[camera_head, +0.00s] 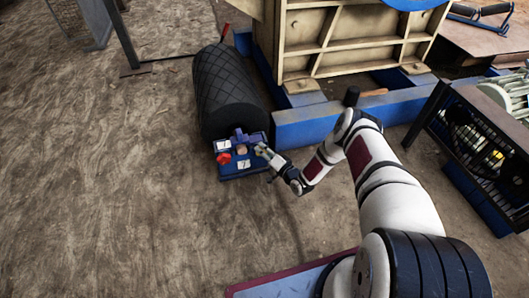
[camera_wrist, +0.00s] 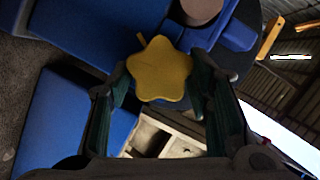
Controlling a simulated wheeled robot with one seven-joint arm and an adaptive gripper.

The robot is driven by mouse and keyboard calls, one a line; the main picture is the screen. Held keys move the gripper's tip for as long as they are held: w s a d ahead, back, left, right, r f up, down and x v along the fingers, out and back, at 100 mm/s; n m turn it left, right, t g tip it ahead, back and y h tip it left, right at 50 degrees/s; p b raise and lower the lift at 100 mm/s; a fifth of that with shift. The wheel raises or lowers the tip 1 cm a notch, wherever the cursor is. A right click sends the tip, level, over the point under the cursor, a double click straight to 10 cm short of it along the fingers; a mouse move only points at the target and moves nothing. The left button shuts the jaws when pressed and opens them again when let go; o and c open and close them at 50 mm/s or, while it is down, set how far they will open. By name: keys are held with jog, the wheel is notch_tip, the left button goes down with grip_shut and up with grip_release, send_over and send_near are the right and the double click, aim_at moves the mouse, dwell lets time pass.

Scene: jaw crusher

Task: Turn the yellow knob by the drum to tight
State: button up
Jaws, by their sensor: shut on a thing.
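The yellow knob (camera_wrist: 160,69), star-shaped, fills the middle of the wrist view, with a small yellow tab at its upper edge. My gripper (camera_wrist: 159,76) has one finger on each side of the knob and is shut on it. In the head view my gripper (camera_head: 262,150) reaches the right side of a small blue control box (camera_head: 254,166) at the near end of the black ribbed drum (camera_head: 224,88). The knob is too small to make out clearly there. No tight marking can be read in either view.
A red star-shaped knob (camera_head: 223,158) and white label plates sit on the blue box. A blue beam (camera_head: 305,126) and the cream machine frame (camera_head: 345,40) stand behind my arm. A dark rack (camera_head: 487,135) is at the right.

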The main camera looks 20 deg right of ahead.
jog(key=shift+f+m+t+y, duration=0.2)
jog(key=shift+m+t+y, duration=0.35)
jog(key=shift+m, duration=1.15)
jog(key=shift+f+m+t+y, duration=0.2)
jog(key=shift+m+t, duration=0.55)
jog(key=shift+m, duration=0.95)
jog(key=o, duration=1.1)
jog(key=shift+o, duration=0.2)
jog(key=v, duration=1.2)
